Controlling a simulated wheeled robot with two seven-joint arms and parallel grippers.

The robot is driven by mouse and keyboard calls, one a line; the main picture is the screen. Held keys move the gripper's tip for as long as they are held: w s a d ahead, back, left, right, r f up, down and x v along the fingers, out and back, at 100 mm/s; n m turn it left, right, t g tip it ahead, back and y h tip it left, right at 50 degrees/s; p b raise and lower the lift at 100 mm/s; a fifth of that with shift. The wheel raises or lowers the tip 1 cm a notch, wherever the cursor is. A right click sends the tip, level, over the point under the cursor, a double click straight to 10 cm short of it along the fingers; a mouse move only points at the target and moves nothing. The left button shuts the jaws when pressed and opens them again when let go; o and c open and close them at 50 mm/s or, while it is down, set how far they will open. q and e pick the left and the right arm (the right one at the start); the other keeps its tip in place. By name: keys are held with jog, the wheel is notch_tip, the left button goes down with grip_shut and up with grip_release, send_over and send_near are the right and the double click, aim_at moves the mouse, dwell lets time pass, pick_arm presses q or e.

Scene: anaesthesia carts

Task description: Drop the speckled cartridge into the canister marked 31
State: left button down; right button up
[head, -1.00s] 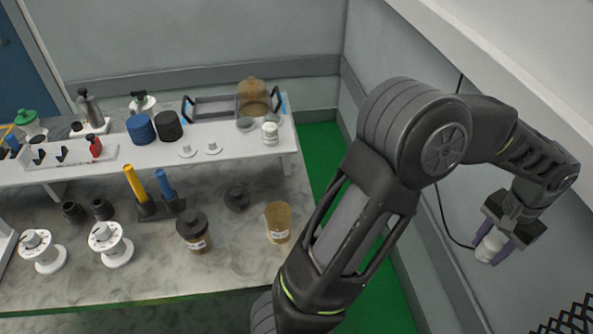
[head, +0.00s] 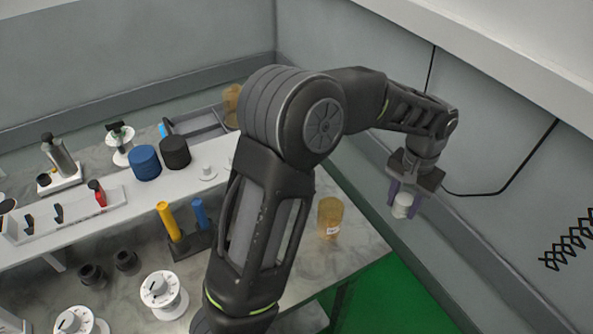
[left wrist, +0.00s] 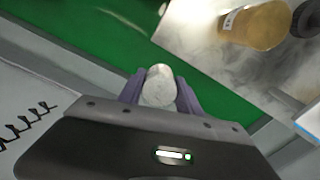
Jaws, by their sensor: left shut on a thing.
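My left gripper (head: 404,208) is shut on a whitish, faintly mottled cartridge (head: 402,205), which sticks out below the purple fingers. The left wrist view shows the cartridge (left wrist: 160,86) between both fingers, above the green floor, off the bench edge. An open amber canister (head: 330,217) with a small white label stands on the bench, left of the gripper in the head view. It also shows at the top right of the left wrist view (left wrist: 258,27). I cannot read its label. My right gripper is not in view.
A dark round thing (left wrist: 307,18) lies beside the amber canister. White spools (head: 160,293) stand in front. My left arm hides the bench middle. A grey wall is at the right.

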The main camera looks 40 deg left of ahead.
pick_arm(q)
jog(key=shift+s+a, duration=0.1)
jog(key=shift+s, duration=0.1)
jog(key=shift+w, duration=0.1)
jog(key=s+a+r+m+p, duration=0.3)
jog(key=s+a+r+m, duration=0.7)
jog(key=a, duration=0.2)
jog(key=shift+s+a, duration=0.15)
jog(key=shift+s, duration=0.1)
